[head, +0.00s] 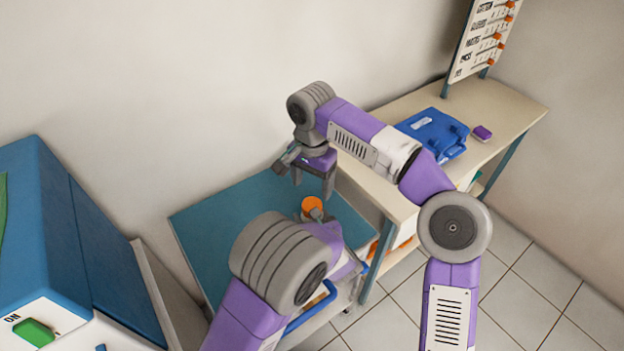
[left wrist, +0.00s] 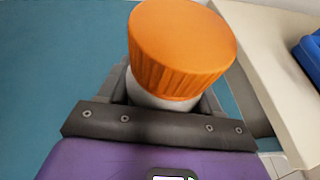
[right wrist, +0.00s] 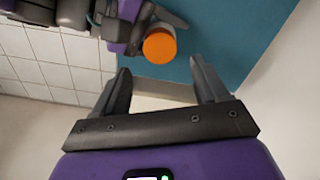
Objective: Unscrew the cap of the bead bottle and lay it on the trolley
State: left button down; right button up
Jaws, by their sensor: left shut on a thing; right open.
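The bead bottle (left wrist: 160,100) has a ribbed orange cap (left wrist: 180,45) on top and a whitish body. The cap also shows in the head view (head: 312,204) and the right wrist view (right wrist: 160,45). My left gripper (left wrist: 165,95) is shut on the bottle body below the cap; its fingers are mostly hidden behind the bottle, and my left arm hides the rest in the head view. My right gripper (head: 314,183) is open and empty, above and behind the cap. In the right wrist view its spread fingers (right wrist: 160,85) point toward the cap, apart from it.
The trolley's teal top (head: 215,225) has free room left of the bottle. A beige bench (head: 490,105) beside it carries a blue case (head: 433,132) and a small purple block (head: 482,133). A large blue unit (head: 75,230) with a green switch stands at the left.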

aim_at(312, 204)
notch_tip(312, 204, down, 8)
jog(key=shift+r, duration=0.25)
jog(key=c, duration=1.1)
jog(key=n, duration=0.4)
jog(key=shift+r+n, duration=0.1)
jog(key=shift+n, duration=0.3)
jog(key=n, duration=1.5)
jog(key=o, duration=1.2)
jog(key=shift+c, duration=0.2)
